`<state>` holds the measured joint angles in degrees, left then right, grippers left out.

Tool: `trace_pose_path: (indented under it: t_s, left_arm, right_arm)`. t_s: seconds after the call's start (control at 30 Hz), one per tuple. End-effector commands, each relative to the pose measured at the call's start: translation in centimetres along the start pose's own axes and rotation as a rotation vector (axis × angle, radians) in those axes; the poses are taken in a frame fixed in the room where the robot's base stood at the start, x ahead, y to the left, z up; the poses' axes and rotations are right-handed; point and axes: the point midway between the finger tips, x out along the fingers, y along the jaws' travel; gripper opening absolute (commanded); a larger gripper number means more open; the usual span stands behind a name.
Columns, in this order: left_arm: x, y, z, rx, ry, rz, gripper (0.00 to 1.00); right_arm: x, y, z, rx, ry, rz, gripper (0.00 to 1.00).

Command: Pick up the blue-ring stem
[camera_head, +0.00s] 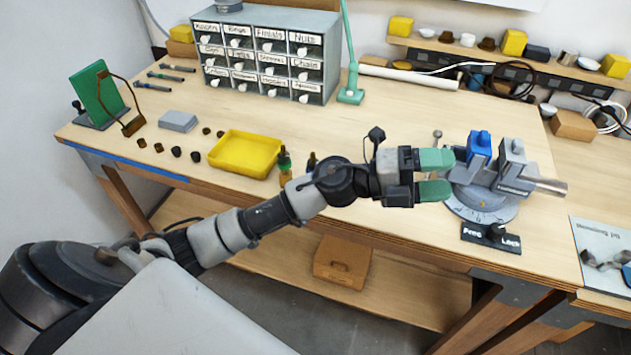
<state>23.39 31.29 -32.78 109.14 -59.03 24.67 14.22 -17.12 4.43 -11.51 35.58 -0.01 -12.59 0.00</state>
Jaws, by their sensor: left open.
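My left gripper (437,174) reaches in over the bench from the left. Its two green fingertips are apart with nothing seen between them. They are close to the left side of a grey vise (512,160) with a blue block (479,146) on a round dial base; I cannot tell if they touch it. Several thin dark rods (165,76) lie at the back left of the bench, far from the gripper. They may be stems, but they are too small to make out a blue ring. My right gripper is not in view.
A yellow tray (245,154), a grey box (178,121) and small dark parts lie left of centre. A labelled drawer cabinet (268,52) and a green lamp base (351,96) stand behind. A Free/Lock plate (491,237) is at the front edge. The bench middle is clear.

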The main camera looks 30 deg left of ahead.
Motion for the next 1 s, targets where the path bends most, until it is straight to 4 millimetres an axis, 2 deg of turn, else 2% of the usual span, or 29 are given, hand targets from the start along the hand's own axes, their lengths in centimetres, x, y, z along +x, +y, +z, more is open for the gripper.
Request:
trace_pose_path:
  t_s: [0.13, 0.27, 0.37, 0.43, 0.6, 0.7, 0.8, 0.9, 1.0]
  left_arm:
    - [-0.7, 1.6, 0.0, 0.233, 0.290, 0.284, 0.64]
    - [-3.8, 3.3, 2.0, 0.381, 0.481, 0.608, 0.64]
    - [-7.7, 3.6, 5.0, 0.452, 0.572, 0.893, 0.64]
    - [-10.7, 3.1, 7.2, 0.474, 0.606, 1.088, 0.64]
    - [-17.0, 0.3, 11.5, 0.455, 0.609, 1.469, 0.64]
    - [-19.7, -1.5, 12.9, 0.425, 0.590, 1.618, 0.64]
    - [-21.2, -2.6, 13.6, 0.398, 0.574, 1.705, 0.64]
    - [-21.9, -2.4, 13.8, 0.384, 0.571, 1.735, 0.64]
    - [-22.4, -0.9, 13.6, 0.382, 0.575, 1.737, 0.64]
  right_arm:
    - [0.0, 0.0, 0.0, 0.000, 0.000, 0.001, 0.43]
    - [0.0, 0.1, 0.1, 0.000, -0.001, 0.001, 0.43]
    - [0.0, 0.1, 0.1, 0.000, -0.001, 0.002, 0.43]
    - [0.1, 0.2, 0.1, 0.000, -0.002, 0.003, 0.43]
    - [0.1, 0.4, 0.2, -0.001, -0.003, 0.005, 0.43]
    - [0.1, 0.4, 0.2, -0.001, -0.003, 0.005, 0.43]
    - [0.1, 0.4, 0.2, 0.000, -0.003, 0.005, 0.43]
    - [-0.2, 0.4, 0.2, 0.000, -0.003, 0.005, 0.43]
    - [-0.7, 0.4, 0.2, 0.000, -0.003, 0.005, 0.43]
